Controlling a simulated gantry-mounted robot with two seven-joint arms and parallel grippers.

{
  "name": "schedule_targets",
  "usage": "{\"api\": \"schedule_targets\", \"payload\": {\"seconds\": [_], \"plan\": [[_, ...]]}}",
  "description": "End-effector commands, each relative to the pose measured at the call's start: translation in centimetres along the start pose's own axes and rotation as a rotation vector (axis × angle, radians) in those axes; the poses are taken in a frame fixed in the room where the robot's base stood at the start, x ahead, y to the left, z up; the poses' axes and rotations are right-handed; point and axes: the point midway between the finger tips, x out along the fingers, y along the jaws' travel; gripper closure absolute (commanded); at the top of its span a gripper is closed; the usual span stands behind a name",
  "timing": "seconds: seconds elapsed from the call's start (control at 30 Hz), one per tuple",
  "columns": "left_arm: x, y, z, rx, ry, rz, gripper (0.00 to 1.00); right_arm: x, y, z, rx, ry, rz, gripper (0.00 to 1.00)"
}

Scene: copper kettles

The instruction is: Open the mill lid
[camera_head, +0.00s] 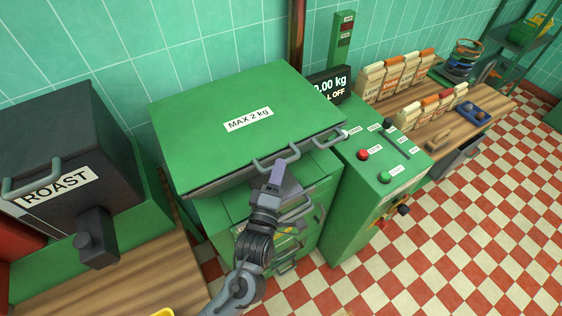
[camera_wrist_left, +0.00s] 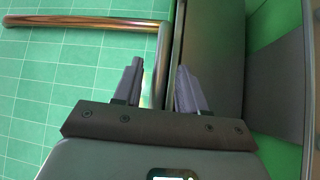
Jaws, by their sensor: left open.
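The mill lid (camera_head: 245,120) is a wide green panel labelled "MAX 2 kg", lying over the green mill body, with a dark strip along its front edge. A grey bar handle (camera_head: 262,166) sits on that front edge. My left gripper (camera_head: 278,172) is at this handle, its fingers open. In the left wrist view a grey bar (camera_wrist_left: 161,62) runs between the tips of the open left gripper (camera_wrist_left: 160,82); I cannot tell whether the fingers touch it. My right gripper is not in view.
A green control box (camera_head: 378,165) with red and green buttons stands right of the mill. A dark roaster (camera_head: 65,145) stands left. Paper bags (camera_head: 395,72) line a wooden bench at the back right.

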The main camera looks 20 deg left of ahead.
Motion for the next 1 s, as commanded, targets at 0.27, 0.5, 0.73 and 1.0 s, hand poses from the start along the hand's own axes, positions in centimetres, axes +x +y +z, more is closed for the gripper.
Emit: {"api": "schedule_targets", "payload": {"seconds": [0.27,0.5,0.73,1.0], "plan": [[2.6,0.0,0.0,0.000,0.000,0.000,0.59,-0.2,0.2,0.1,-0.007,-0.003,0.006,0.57],[3.0,0.0,0.0,0.000,0.000,0.000,0.59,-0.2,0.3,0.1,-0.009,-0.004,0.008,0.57],[3.0,0.0,0.0,0.000,0.000,0.000,0.73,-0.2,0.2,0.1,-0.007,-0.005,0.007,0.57],[3.0,0.0,0.0,0.000,0.000,0.000,1.00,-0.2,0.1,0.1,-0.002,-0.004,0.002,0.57]]}}
